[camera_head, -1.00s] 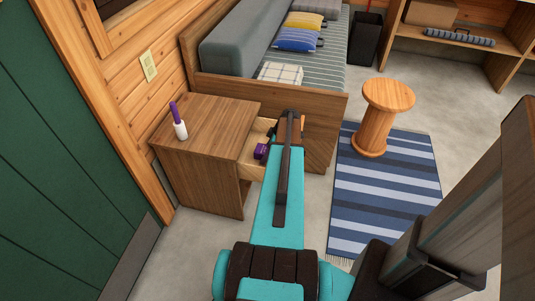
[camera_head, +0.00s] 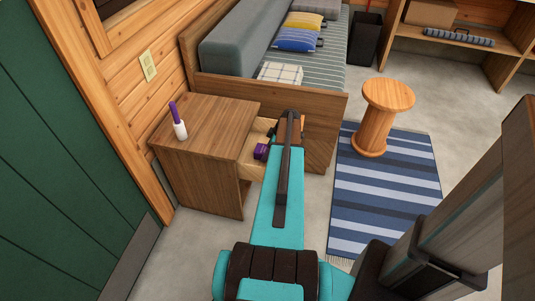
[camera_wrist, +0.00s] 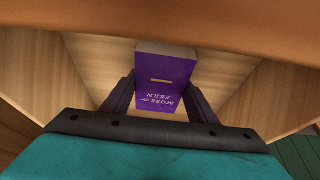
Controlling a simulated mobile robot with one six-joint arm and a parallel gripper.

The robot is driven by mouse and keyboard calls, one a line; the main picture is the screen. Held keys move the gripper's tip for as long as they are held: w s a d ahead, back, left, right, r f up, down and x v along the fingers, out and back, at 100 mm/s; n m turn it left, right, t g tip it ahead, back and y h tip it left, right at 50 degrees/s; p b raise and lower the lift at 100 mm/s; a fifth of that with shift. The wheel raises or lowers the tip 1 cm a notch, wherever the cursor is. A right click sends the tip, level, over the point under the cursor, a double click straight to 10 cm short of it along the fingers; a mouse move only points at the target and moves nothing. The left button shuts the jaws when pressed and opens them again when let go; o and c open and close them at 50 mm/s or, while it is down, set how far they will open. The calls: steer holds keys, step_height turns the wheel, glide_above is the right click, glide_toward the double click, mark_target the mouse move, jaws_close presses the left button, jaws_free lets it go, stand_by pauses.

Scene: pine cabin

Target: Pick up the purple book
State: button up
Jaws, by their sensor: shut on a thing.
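The purple book (camera_wrist: 165,82) shows upside down in the wrist view, with pale lettering and a small gold bar on its cover. It is inside the open wooden drawer (camera_wrist: 95,62) of the nightstand. My gripper (camera_wrist: 163,100) is shut on the book, with one dark finger at each side of it. In the head view, a small part of the purple book (camera_head: 261,151) shows at the drawer beside my arm. My arm hides most of the drawer and the gripper there.
The nightstand (camera_head: 205,125) carries a white and purple bottle-like object (camera_head: 180,122) on top. The bed frame (camera_head: 320,115) stands just behind the drawer. A round wooden stool (camera_head: 375,120) stands on the striped rug (camera_head: 385,190) to the right. Bare floor lies left of my arm.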

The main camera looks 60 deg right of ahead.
steer(key=shift+r, duration=0.15)
steer(key=shift+r, duration=5)
steer(key=shift+r+p, duration=0.1)
steer(key=shift+p, duration=0.2)
